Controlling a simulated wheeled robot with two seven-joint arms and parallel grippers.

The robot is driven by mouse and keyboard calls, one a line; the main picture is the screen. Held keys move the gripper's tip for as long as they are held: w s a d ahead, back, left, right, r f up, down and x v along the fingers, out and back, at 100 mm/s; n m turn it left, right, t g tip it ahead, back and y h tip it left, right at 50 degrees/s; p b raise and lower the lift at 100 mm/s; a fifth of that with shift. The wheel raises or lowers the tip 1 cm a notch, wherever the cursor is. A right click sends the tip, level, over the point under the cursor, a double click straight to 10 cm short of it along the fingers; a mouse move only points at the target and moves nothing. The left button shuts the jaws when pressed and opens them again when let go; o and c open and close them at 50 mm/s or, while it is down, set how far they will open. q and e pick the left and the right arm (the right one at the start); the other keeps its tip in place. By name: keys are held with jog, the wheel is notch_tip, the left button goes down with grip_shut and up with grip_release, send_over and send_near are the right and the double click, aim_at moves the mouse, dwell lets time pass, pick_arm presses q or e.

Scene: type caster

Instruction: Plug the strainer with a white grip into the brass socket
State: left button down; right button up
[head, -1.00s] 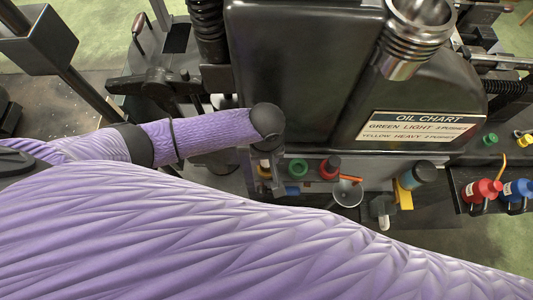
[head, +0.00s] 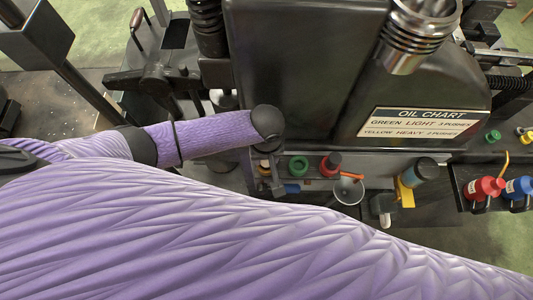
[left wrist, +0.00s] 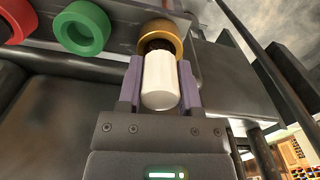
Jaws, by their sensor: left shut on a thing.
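My left gripper (left wrist: 160,88) is shut on the white grip (left wrist: 160,80) of the strainer. In the left wrist view the grip sits between the two fingers, pointing at the brass socket (left wrist: 163,30). A dark part of the strainer shows between the grip and the brass ring. It overlaps the ring's opening; I cannot tell how deep it is in. In the head view my left gripper (head: 268,180) is at the lower centre, by the left end of the row of coloured rings, and the strainer is hardly visible there. My right gripper is not in view.
A green ring (left wrist: 82,27) and a red ring (left wrist: 14,22) sit beside the brass socket. A grey funnel (head: 347,190) and a dark block with a white end (head: 383,205) stand to the right. The dark machine housing (head: 300,70) rises behind.

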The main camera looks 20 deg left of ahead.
pick_arm(q)
jog(key=shift+f+b, duration=0.3)
jog(key=shift+f, duration=0.4)
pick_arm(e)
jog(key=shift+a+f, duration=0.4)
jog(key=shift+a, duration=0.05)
pick_arm(q)
jog(key=shift+c, duration=1)
grip_release()
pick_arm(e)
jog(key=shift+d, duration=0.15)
pick_arm(q)
notch_tip(320, 180, up, 10)
jog(key=p, duration=0.3)
jog(key=shift+f+p, duration=0.15)
jog(key=shift+p, duration=0.2)
jog(key=shift+r, duration=0.2)
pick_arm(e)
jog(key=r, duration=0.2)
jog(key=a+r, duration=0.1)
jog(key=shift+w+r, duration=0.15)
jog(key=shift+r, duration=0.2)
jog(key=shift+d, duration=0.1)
